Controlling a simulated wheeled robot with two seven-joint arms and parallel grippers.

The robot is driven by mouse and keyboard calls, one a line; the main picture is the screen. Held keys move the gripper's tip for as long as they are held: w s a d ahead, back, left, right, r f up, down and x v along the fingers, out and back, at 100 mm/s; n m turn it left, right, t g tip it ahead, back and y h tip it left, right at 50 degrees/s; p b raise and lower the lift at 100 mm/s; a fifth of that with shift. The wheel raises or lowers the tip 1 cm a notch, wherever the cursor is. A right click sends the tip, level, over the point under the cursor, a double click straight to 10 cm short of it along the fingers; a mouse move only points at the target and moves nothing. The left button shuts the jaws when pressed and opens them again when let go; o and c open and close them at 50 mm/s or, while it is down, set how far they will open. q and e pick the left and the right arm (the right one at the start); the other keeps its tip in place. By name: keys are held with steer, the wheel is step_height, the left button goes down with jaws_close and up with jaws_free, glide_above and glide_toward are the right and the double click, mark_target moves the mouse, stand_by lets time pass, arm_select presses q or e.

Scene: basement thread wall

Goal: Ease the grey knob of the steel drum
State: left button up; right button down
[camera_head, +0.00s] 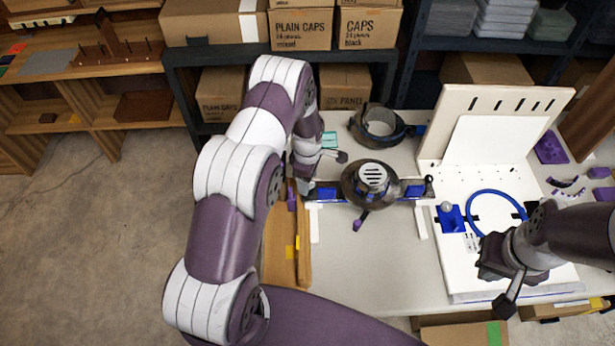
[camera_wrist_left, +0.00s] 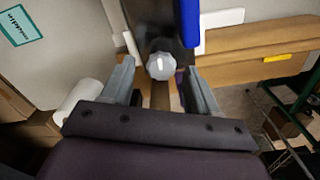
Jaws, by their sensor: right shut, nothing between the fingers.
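The steel drum (camera_head: 352,190) is a dark round body with a pale slotted cap, set between blue clamps on the table. The grey knob (camera_wrist_left: 160,66) is ribbed and round, and shows in the left wrist view at the end of a dark part. In the head view I cannot make it out beside my left gripper (camera_head: 312,168). My left gripper is open at the drum's left side. Its fingers are on either side of the knob in the wrist view; contact cannot be told.
A second dark ring-shaped part (camera_head: 380,122) stands behind the drum. A white board (camera_head: 470,185) with a blue hose ring (camera_head: 497,192) is at the right. The table front is clear.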

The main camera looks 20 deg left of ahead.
arm_select(q)
step_height(320, 180, up, 13)
steer(key=b, duration=0.2)
steer(key=shift+f, duration=0.15)
stand_by(0.4)
steer(key=s+d+r+m, duration=0.3)
steer(key=s+r+m, duration=0.1)
steer(key=s+m, duration=0.5)
steer(key=s+d+r+m+t, duration=0.1)
steer(key=s+d+r+m, duration=0.2)
steer(key=s+m, duration=0.7)
steer(key=shift+d+r, duration=0.15)
steer(key=shift+r, duration=0.8)
